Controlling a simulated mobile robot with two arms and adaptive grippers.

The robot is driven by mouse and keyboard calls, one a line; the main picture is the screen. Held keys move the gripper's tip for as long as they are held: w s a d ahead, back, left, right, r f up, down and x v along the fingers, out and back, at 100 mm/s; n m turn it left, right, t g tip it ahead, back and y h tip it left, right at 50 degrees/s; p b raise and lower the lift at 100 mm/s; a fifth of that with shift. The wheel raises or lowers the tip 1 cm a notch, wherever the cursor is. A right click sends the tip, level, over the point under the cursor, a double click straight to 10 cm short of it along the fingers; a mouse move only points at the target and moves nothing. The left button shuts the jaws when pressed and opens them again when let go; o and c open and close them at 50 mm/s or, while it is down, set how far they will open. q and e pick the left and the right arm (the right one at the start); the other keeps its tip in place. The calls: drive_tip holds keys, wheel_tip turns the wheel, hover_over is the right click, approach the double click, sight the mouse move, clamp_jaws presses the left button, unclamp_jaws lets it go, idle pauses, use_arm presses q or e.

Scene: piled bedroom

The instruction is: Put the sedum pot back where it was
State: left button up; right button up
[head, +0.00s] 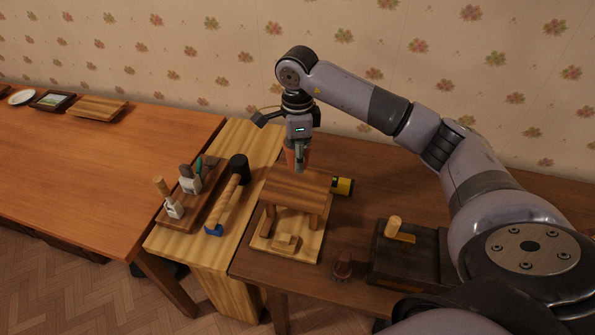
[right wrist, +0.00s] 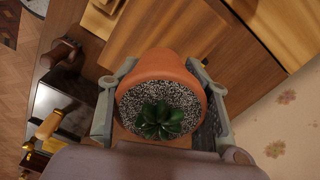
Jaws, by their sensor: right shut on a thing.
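The sedum pot is an orange terracotta pot with grey gravel and a small green rosette. It shows large in the right wrist view (right wrist: 172,66). In the head view the pot (head: 291,158) is partly covered by my gripper. My right gripper (head: 299,163) is shut on the pot, with one finger on each side of it in the right wrist view (right wrist: 162,96). In the head view the pot appears just behind the top of a small wooden stand (head: 296,186); I cannot tell whether it touches anything. My left gripper is not in view.
A yellow-and-black cylinder (head: 343,186) lies right of the stand. A black-headed mallet (head: 227,201) and a tray (head: 176,219) of small items lie to the left. A dark box (head: 393,265) with a wooden handle stands at front right. The far left table (head: 110,165) is mostly clear.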

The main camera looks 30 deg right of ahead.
sight(298, 184)
wheel_tip(298, 184, down, 6)
drive_tip(key=shift+f+p, duration=0.15)
drive_tip(key=shift+p, duration=0.55)
drive_tip(key=shift+f, duration=0.25)
drive_tip(key=shift+f, duration=0.15)
drive_tip(key=o, duration=1.3)
